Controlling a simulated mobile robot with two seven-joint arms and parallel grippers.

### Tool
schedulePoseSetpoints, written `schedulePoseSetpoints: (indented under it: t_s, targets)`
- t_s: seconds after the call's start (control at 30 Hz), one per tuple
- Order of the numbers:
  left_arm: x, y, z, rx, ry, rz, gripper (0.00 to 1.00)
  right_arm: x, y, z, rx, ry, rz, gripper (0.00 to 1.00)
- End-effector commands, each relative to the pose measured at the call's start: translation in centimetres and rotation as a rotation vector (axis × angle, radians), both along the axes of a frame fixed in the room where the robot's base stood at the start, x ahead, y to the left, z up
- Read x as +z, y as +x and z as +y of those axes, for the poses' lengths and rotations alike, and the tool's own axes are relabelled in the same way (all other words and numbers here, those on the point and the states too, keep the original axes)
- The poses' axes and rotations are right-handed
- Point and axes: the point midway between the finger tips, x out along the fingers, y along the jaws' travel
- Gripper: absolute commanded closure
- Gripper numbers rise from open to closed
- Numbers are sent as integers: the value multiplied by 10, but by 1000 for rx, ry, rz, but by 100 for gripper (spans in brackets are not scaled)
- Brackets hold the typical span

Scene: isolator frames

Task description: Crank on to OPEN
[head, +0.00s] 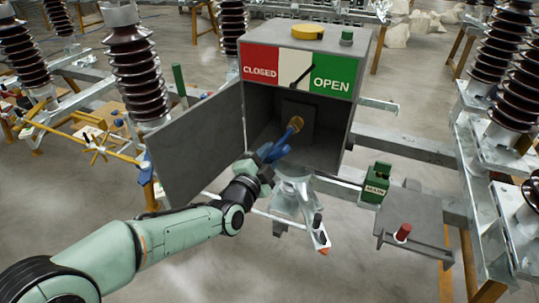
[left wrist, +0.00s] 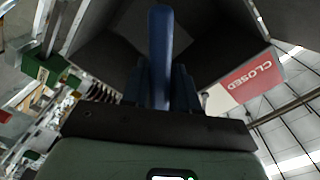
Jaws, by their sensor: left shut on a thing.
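The crank is a blue bar (head: 288,135) with a brass-coloured hub (head: 297,122), inside the open grey box (head: 349,105). My left gripper (head: 268,153) is shut on the crank at the mouth of the box. In the left wrist view the crank's blue bar (left wrist: 161,55) runs up between the dark fingers. Above, the indicator has a red CLOSED panel (head: 261,71), a white middle (head: 293,62) and a green OPEN panel (head: 333,74). A thin dark pointer (head: 302,75) slants over the white part, its upper end near the green. My right gripper is out of view.
The box door (head: 197,145) stands open on the left, beside my left arm. A green MAIN block (head: 376,183) and a grey shelf (head: 415,222) with a red peg (head: 403,233) are at lower right. Ribbed insulators (head: 135,65) stand on both sides.

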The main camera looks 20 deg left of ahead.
Motion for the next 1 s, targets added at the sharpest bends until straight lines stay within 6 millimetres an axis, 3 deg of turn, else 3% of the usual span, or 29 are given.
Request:
schedulePoseSetpoints:
  t_s: [1.0]
  targets:
    - [17, 1, 1, 12, 728, -6, 100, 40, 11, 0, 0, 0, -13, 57]
